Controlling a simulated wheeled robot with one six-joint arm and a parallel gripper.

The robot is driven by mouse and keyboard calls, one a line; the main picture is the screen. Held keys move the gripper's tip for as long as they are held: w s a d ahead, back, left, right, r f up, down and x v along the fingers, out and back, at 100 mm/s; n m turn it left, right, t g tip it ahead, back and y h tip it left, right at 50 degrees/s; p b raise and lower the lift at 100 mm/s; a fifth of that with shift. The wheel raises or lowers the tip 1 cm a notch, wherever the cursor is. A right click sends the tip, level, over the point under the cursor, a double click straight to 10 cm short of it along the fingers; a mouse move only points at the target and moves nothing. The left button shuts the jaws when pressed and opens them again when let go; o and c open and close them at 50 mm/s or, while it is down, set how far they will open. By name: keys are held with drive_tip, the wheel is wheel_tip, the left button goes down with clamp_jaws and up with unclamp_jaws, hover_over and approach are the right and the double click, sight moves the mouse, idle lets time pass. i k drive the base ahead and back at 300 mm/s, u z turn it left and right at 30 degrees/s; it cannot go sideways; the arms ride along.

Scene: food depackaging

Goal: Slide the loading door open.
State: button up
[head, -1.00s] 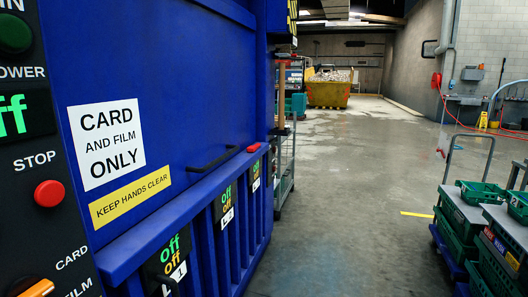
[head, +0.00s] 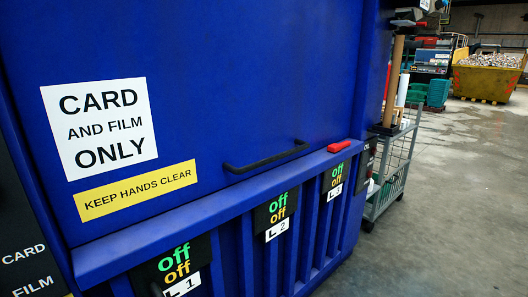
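The loading door (head: 230,60) is a large blue panel on the front of the blue baler in the head view. It stands closed, with its lower edge down at the blue ledge (head: 215,212). A black bar handle (head: 265,158) runs along its lower right part. A white "CARD AND FILM ONLY" sign (head: 99,127) and a yellow "KEEP HANDS CLEAR" label (head: 137,190) are on its left. A small red piece (head: 339,146) sits on the ledge right of the handle. My gripper is not in view.
Below the ledge are dark panels marked L1 (head: 175,268), L2 (head: 276,214) and L3 (head: 336,177), each reading off. A grey wire trolley (head: 393,170) stands right of the baler. A yellow skip (head: 486,80) is far back. Floor at right is clear.

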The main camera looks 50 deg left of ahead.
sight(130, 112)
drive_tip(key=u, duration=0.75)
drive_tip(key=i, duration=0.95)
drive_tip(key=u, duration=1.1)
drive_tip(key=i, duration=0.25)
drive_tip(key=u, duration=0.15)
